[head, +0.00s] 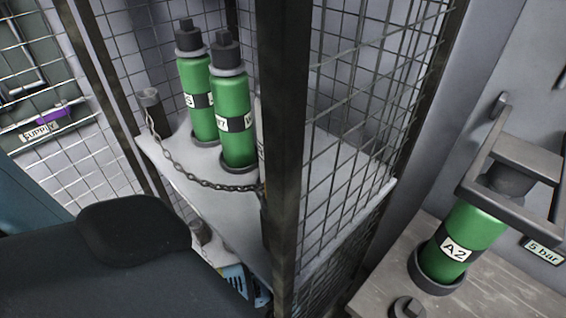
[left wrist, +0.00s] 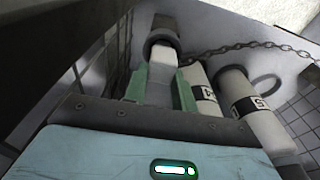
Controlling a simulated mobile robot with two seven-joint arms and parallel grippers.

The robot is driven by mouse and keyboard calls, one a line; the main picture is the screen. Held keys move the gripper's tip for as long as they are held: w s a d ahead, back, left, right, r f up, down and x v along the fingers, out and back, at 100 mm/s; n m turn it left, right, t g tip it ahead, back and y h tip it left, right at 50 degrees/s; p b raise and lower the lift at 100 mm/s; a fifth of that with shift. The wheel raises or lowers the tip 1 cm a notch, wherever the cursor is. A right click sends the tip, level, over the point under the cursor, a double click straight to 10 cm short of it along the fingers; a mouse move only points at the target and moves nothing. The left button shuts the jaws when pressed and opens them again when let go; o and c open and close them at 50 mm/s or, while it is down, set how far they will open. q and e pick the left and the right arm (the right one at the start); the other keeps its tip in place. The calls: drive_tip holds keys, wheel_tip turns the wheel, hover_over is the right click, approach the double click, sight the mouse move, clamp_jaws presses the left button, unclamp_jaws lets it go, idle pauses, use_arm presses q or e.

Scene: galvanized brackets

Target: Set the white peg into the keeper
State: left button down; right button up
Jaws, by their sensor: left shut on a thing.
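In the left wrist view, the white peg (left wrist: 160,70) is between the green-tipped fingers of my left gripper (left wrist: 160,92), which is shut on it. The far end of the peg is at the dark round mouth of the keeper (left wrist: 162,36), lined up with it. I cannot tell how far, if at all, the peg is inside. A chain (left wrist: 225,49) runs from beside the keeper to the right. My right gripper is not in view.
Two white cylinders (left wrist: 255,112) with black bands lie close right of the fingers in the wrist view. In the head view, green cylinders (head: 237,100) stand on a caged shelf (head: 190,185) behind another chain (head: 205,184). A dark post (head: 283,140) blocks part of the view. Cylinder A2 (head: 470,232) stands right.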

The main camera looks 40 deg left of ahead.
use_arm(q)
drive_tip(key=c, duration=1.1)
unclamp_jaws()
drive_tip(key=shift+o, duration=0.2)
drive_tip(key=r, duration=0.2)
drive_tip(key=r+p, duration=0.1)
drive_tip(key=r, duration=0.1)
drive_tip(key=r+p, duration=0.1)
drive_tip(key=r, duration=0.1)
drive_tip(key=shift+s+r, duration=0.15)
drive_tip(key=shift+s, duration=0.1)
drive_tip(key=shift+r, duration=0.4)
drive_tip(key=shift+s+r, duration=0.15)
drive_tip(key=shift+r, duration=0.2)
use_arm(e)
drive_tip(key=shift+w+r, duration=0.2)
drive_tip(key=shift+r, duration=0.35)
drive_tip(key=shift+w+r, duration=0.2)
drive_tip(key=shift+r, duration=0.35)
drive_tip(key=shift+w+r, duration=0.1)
